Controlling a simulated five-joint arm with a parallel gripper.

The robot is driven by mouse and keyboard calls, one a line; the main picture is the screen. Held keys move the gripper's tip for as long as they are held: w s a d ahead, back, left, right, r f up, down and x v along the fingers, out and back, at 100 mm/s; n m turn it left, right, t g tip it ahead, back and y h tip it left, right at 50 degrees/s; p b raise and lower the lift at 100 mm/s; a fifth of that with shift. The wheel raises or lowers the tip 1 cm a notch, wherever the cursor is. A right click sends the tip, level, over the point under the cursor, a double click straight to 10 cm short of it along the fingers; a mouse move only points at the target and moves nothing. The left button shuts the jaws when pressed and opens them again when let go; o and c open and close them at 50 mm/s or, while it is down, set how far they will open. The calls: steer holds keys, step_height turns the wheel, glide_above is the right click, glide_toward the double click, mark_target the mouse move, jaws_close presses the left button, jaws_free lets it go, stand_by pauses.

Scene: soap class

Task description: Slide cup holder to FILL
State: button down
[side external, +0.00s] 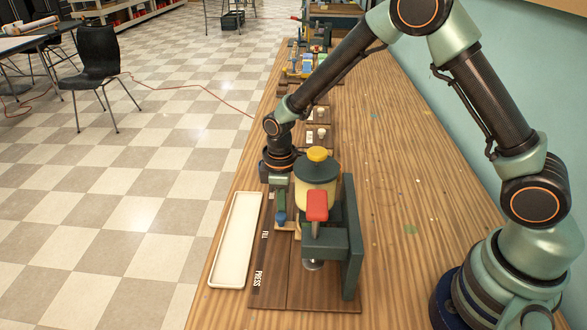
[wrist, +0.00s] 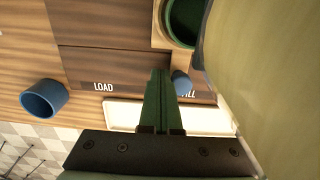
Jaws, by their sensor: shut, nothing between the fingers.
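The wooden cup holder (wrist: 158,38) carries a dark green cup (wrist: 185,22) and has a blue knob (wrist: 181,82). In the wrist view the knob stands beside the FILL label (wrist: 188,94) and partly covers it. The knob also shows in the side view (side external: 281,217). My gripper (wrist: 160,76) is shut and empty, with its green fingers just left of the knob, on the LOAD side (wrist: 103,87). Whether they touch the knob is unclear. In the side view my gripper (side external: 281,204) is low beside the cream tank (side external: 315,192), which partly hides the holder.
A red lever (side external: 317,205) and dark press frame (side external: 350,240) stand on the brown base (side external: 310,298). A long white tray (side external: 236,240) lies along the table edge. A blue hollow cylinder (wrist: 44,98) stands left of LOAD. The table's right side is mostly clear.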

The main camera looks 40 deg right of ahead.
steer(key=shift+s+a, duration=1.45)
steer(key=shift+s, duration=0.1)
steer(key=shift+w+d+r, duration=0.15)
steer(key=shift+r, duration=1.15)
steer(key=shift+w+d+r, duration=0.15)
steer(key=shift+r, duration=1.1)
steer(key=shift+w+r, duration=0.15)
steer(key=shift+r, duration=0.4)
steer(key=shift+w+r, duration=0.15)
steer(key=shift+r, duration=0.4)
steer(key=shift+d+r, duration=0.2)
steer(key=shift+r, duration=0.2)
steer(key=s+d+r+m+t, duration=0.35)
steer(key=d+r, duration=0.35)
steer(key=r, duration=0.4)
steer(key=s+d+r+m+t, duration=0.2)
steer(key=s+d+r+m, duration=0.2)
steer(key=s, duration=0.4)
steer(key=shift+s+d+r+m, duration=0.2)
steer(key=shift+d+m, duration=0.3)
steer(key=shift+m, duration=0.25)
